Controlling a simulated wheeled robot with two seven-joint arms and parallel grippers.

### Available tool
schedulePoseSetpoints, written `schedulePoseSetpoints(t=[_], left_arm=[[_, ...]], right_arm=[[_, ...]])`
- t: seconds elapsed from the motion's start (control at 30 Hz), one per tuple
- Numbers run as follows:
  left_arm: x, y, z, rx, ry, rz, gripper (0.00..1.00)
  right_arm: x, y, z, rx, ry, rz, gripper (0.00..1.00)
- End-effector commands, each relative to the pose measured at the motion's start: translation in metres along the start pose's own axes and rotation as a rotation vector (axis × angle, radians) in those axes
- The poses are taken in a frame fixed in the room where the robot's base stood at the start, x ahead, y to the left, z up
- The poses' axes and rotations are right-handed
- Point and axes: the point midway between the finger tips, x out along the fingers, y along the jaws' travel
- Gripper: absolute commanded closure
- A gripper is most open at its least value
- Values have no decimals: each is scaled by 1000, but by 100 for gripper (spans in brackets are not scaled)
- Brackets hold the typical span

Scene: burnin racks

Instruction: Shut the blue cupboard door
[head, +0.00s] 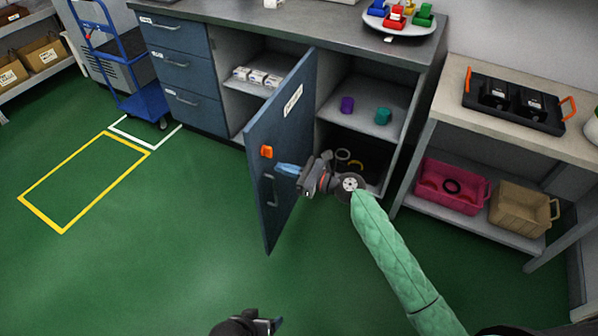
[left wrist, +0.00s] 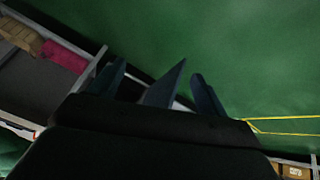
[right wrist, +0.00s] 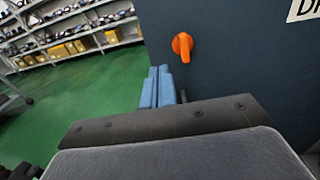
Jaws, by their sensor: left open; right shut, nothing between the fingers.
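The blue cupboard door (head: 284,140) stands open, swung out from the cabinet, with a white label, an orange knob (head: 266,152) and a grey handle (head: 271,190) on one face. My right gripper (head: 284,168) is shut and empty, with its blue fingertips close by the door's face. In the right wrist view the fingers (right wrist: 158,88) are together beside the door panel (right wrist: 235,60) and its orange knob (right wrist: 182,46). I cannot tell if they touch it. My left gripper (head: 270,324) is open and low at the bottom of the head view, away from the door; its fingers also show in the left wrist view (left wrist: 155,85).
The open cupboard shelf (head: 352,117) holds a purple and a teal object. A side table (head: 449,91) with a black tray (head: 516,112) stands at the right, a pink crate (head: 450,186) below. A blue trolley (head: 142,103) stands left. Green floor before the door is clear.

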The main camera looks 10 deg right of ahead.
Motion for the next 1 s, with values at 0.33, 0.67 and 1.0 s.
schedulePoseSetpoints(t=[0.33,0.67,1.0], left_arm=[[-28,6,-11,3,-25,4,24],[-38,7,-16,4,-28,5,24],[-36,7,-14,5,-38,2,24]], right_arm=[[50,0,0,-1,0,-1,100],[60,0,-1,-1,1,0,100],[64,0,0,0,1,-7,100]])
